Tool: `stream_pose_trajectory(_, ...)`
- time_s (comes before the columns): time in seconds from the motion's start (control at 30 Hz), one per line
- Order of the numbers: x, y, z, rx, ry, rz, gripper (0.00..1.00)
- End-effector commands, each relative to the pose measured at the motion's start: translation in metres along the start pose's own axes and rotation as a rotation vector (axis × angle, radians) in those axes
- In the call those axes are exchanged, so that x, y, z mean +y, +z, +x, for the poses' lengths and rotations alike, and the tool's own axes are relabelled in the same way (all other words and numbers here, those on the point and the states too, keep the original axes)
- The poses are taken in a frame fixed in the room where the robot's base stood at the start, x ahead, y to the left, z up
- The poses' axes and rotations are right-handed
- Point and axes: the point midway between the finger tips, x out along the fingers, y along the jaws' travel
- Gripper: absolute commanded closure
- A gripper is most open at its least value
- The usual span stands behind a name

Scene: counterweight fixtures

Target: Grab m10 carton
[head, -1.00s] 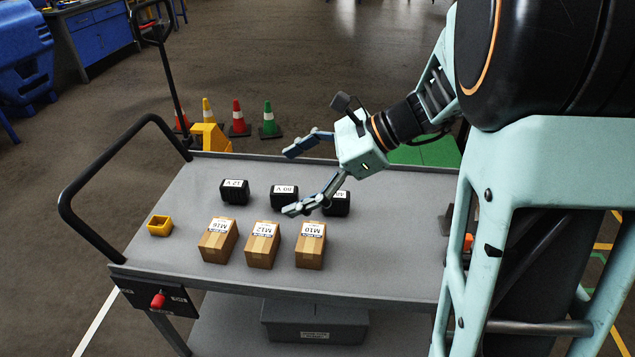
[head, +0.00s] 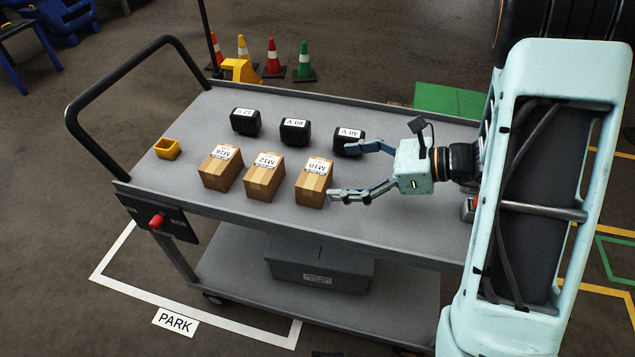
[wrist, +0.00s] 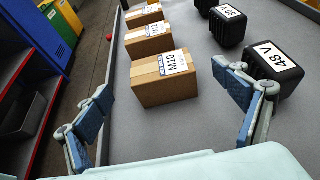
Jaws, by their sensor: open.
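The M10 carton (head: 313,184) is a small brown box with a white label, the rightmost of a row of cartons on the grey cart (head: 400,225). It also shows in the wrist view (wrist: 163,82), upright and ahead of the fingers. My gripper (head: 345,172) is open and empty, low over the cart just right of the carton. Its fingers (wrist: 168,105) spread wider than the carton, one on each side of its line. One finger is close to the black 48 V battery (head: 348,141); I cannot tell if they touch.
The M12 carton (head: 264,176) and M16 carton (head: 221,167) stand left of M10. Black 80 V (head: 295,131) and 12 V (head: 245,122) batteries stand behind. A yellow bin (head: 167,149) sits far left. The cart's front strip is clear.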

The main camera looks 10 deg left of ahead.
Motion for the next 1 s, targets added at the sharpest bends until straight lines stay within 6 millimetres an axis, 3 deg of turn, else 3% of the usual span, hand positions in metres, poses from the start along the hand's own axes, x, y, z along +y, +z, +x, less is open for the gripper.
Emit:
stream_pose_trajectory(0.6, 0.001, -0.003, 0.067, 0.002, 0.002, -0.001, 0.11)
stream_pose_trajectory(0.9, 0.0, -0.002, 0.071, 0.002, -0.001, -0.001, 0.11)
stream_pose_trajectory(1.0, 0.0, -0.002, 0.071, 0.002, -0.001, -0.001, 0.22)
